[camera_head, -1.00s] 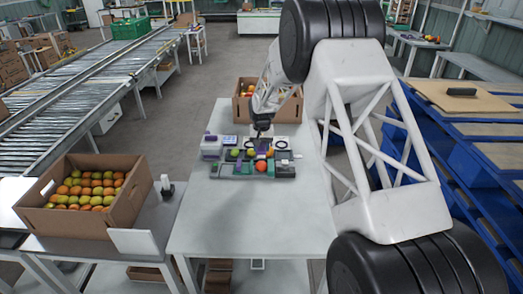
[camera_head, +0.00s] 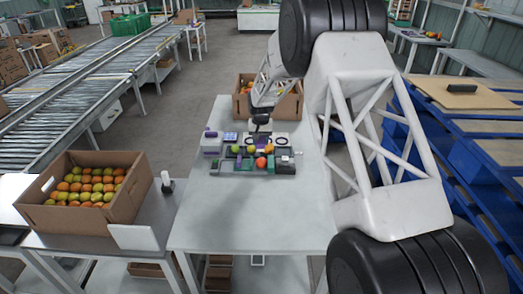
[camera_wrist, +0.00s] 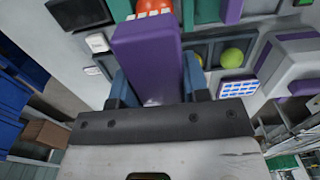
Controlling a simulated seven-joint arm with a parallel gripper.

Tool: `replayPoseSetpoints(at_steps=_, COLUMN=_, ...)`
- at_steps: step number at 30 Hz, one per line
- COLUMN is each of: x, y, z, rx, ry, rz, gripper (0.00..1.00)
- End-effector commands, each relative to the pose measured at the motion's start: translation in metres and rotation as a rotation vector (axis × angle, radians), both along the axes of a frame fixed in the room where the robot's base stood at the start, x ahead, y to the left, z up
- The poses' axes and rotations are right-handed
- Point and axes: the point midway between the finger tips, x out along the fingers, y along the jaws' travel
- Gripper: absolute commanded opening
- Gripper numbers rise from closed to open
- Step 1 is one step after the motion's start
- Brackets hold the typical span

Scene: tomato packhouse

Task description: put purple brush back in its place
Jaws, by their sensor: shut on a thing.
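The purple brush (camera_wrist: 148,60) is a long purple block in the wrist view. In the head view my gripper (camera_head: 261,122) hangs over the back of the work table, just behind the sorting rack. The grey rack (camera_head: 240,171) has green and purple sections and holds a red tomato (camera_head: 261,162) and several green and orange ones. Which slot belongs to the brush cannot be told.
A tomato carton (camera_head: 290,106) stands behind the rack. A small white and purple box (camera_head: 211,146) is at the rack's left. The table's front part (camera_head: 250,220) is clear. Another tomato carton (camera_head: 125,208) stands on the left side table.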

Motion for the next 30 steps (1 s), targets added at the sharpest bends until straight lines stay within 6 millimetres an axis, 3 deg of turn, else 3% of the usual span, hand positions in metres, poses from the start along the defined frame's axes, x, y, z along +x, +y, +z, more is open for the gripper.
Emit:
replayPoseSetpoints(at_steps=8, x=0.003, y=0.042, z=-0.003, rx=0.001, ry=0.005, rz=0.003, gripper=0.04)
replayPoseSetpoints(at_steps=24, x=-0.004, y=0.197, z=-0.019, rx=0.001, ry=0.023, rz=0.004, gripper=0.04)
replayPoseSetpoints(at_steps=30, x=-0.012, y=0.242, z=-0.024, rx=0.0, ry=0.028, rz=0.003, gripper=0.04)
